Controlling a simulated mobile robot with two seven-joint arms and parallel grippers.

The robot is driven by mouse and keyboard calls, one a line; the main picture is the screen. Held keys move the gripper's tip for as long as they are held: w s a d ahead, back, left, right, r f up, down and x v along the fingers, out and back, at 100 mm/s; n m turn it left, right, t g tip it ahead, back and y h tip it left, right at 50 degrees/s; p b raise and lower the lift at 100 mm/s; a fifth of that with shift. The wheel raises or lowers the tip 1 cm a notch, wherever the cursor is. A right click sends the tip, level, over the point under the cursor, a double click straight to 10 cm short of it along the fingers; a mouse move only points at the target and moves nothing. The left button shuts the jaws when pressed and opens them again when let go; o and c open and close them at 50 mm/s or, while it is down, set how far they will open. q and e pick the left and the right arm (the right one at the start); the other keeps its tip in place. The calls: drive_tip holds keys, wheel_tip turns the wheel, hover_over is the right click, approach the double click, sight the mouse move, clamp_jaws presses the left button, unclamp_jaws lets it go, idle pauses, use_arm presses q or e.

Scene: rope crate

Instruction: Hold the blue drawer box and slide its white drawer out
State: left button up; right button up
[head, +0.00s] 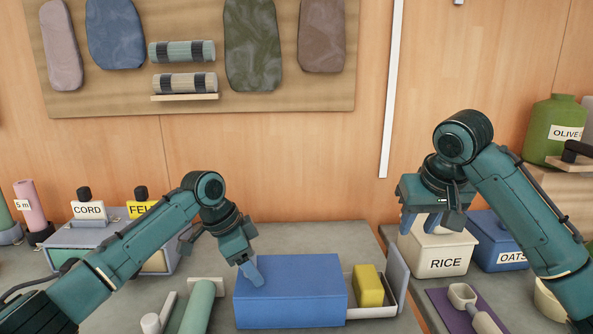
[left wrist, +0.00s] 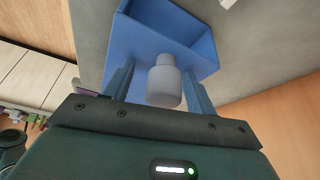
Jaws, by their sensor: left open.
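The blue drawer box (head: 290,292) stands on the grey counter in the head view. Its white drawer (head: 372,312) sticks out of the right end, with a pale grey-blue front panel (head: 398,277) and a yellow block (head: 368,285) inside. My left gripper (head: 252,272) is open at the box's left end; contact is unclear. In the left wrist view my left gripper (left wrist: 160,92) has its fingers apart, with a pale bottle-shaped thing (left wrist: 165,82) between them and an open-sided blue box (left wrist: 150,35) beyond. My right gripper (head: 421,222) is open and empty, behind and above the drawer front.
A white RICE canister (head: 440,250) and a blue OATS canister (head: 490,240) stand behind right. A scoop on a purple mat (head: 460,310) lies right of the drawer. A green roll (head: 198,308) lies left of the box.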

use_arm(q)
drive_tip(key=v, duration=1.2)
